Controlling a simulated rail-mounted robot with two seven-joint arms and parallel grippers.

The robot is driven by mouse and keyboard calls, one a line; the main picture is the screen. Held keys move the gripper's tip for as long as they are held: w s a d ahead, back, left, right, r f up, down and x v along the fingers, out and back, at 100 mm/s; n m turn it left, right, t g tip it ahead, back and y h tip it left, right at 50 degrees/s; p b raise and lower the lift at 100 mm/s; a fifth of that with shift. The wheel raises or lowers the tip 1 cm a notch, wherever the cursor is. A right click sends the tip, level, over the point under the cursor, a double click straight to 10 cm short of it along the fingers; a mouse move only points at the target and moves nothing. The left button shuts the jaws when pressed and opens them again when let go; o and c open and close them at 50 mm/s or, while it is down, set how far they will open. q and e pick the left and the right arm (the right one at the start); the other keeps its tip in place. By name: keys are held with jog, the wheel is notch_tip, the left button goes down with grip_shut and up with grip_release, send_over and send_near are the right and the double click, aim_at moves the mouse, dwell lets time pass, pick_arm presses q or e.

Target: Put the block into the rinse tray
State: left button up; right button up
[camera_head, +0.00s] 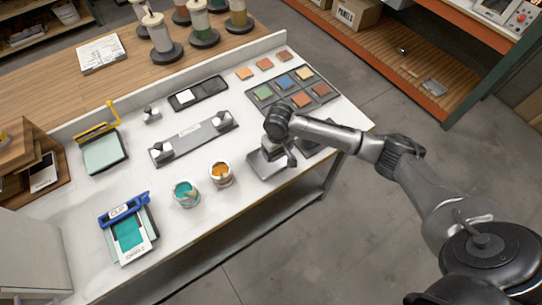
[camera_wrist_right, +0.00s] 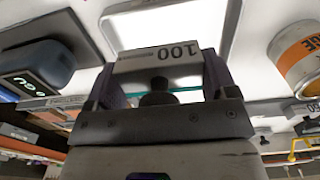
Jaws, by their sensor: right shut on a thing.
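My right gripper (camera_head: 268,150) is shut on a small block (camera_wrist_right: 158,66) marked "100"; the fingers lie on both sides of it in the right wrist view. In the head view the gripper mostly hides the block. A shallow grey tray (camera_head: 262,174) lies under the gripper near the table's front edge; its pale rim (camera_wrist_right: 232,35) shows behind the block in the wrist view. I take it for the rinse tray, though no label on it is readable. I cannot tell whether the block touches it. My left gripper is not in view.
An orange paint pot (camera_head: 221,174) and a teal pot (camera_head: 186,193) stand left of the tray. A dark device (camera_wrist_right: 38,66) with a lit display is on its other side. A grey rail (camera_head: 193,138) and a palette of colour tiles (camera_head: 320,87) lie behind.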

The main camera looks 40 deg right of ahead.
jog(key=shift+w+a+f, duration=0.25)
jog(key=shift+w+f, duration=0.1)
jog(key=shift+w, duration=0.2)
jog(key=shift+w+a+f, duration=0.25)
jog(key=shift+w+f, duration=0.1)
jog(key=shift+w, duration=0.2)
jog(key=shift+f, duration=2)
jog(key=shift+f, duration=0.1)
jog(key=o, duration=1.1)
